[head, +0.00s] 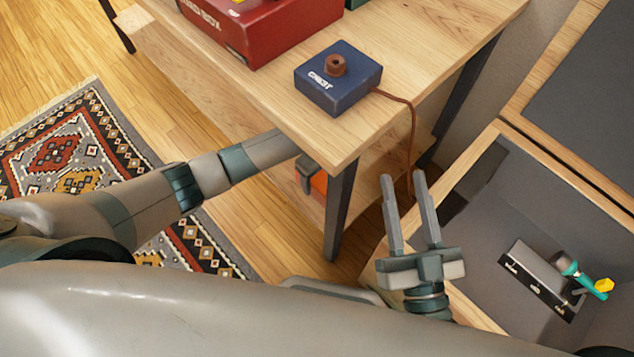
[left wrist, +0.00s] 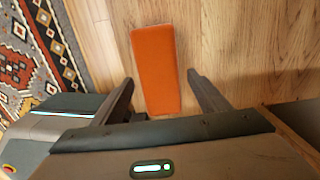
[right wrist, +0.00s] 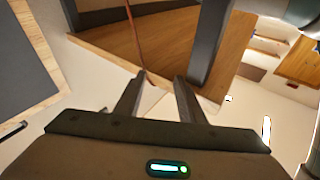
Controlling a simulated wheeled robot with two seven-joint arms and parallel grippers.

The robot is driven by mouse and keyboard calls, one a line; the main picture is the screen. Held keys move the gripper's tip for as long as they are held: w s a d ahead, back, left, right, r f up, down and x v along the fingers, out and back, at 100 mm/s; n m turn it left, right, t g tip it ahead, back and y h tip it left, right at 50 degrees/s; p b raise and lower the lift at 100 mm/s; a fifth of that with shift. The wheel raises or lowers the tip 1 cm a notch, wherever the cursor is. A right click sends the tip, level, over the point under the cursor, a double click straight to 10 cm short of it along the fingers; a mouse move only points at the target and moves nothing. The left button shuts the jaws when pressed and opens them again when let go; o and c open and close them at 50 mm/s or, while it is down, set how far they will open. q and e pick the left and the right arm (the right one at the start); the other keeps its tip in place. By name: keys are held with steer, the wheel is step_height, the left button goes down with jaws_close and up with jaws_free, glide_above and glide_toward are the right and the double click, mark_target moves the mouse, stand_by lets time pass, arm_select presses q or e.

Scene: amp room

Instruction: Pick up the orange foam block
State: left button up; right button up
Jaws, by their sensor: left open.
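The orange foam block (left wrist: 156,62) lies flat on the wooden lower shelf (left wrist: 245,45) in the left wrist view. In the head view only a small part of the block (head: 319,184) shows, under the tabletop beside the front leg. My left gripper (left wrist: 160,78) is open, its fingers on either side of the near part of the block with gaps showing. In the head view this gripper (head: 306,172) reaches under the tabletop and is mostly hidden. My right gripper (head: 403,176) is open and empty, to the right of the table leg.
The tabletop (head: 420,50) overhangs the shelf, with a dark leg (head: 339,210) close by. A blue pedal box (head: 338,78) with a brown cable and a red box (head: 262,28) stand on top. A grey-lined case (head: 480,215) is at right.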

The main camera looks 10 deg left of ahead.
arm_select(q)
steer(key=shift+f+b, duration=0.75)
steer(key=shift+f, duration=1.8)
arm_select(e)
steer(key=s+r+t, duration=0.2)
steer(key=r, duration=0.1)
steer(key=r+t, duration=0.1)
steer(key=r, duration=0.1)
steer(key=shift+s+d+t+y, duration=0.2)
steer(key=shift+s+t+y, duration=0.1)
steer(key=shift+s+y, duration=0.1)
arm_select(q)
steer(key=c, duration=1.1)
